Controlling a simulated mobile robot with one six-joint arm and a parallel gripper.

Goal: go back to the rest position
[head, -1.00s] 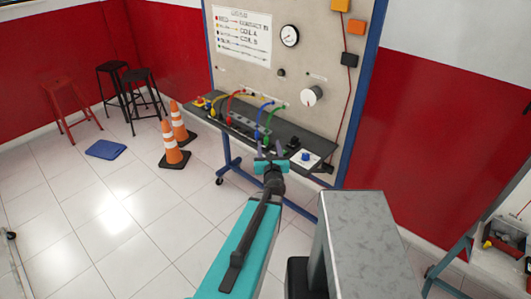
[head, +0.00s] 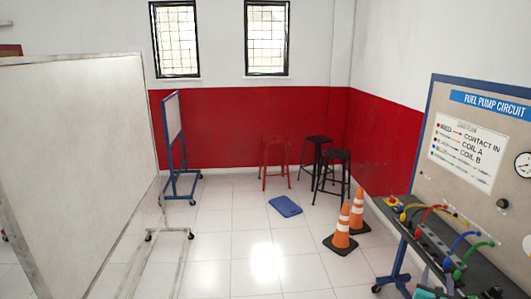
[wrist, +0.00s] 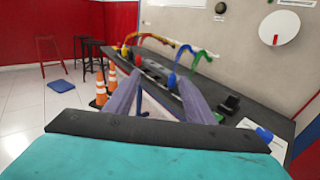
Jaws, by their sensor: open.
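My gripper (wrist: 155,92) is open and empty in the wrist view, its two grey-purple fingers apart and pointing at the trainer's dark shelf (wrist: 259,112). Between and beyond the fingers are the coloured cables, among them a red cable (wrist: 150,37), a blue cable (wrist: 181,54) and a green cable (wrist: 207,54). Whether the fingertips touch anything is unclear. In the head view the gripper barely shows at the bottom right edge, beside the fuel pump circuit board (head: 477,143). The cables there run along the trainer's shelf (head: 480,268).
Two orange cones (head: 341,228) stand left of the trainer. Stools (head: 333,165) and a blue pad (head: 285,206) are near the red wall. A large white panel (head: 80,160) on wheels stands at the left. The tiled floor (head: 235,235) between is mostly clear.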

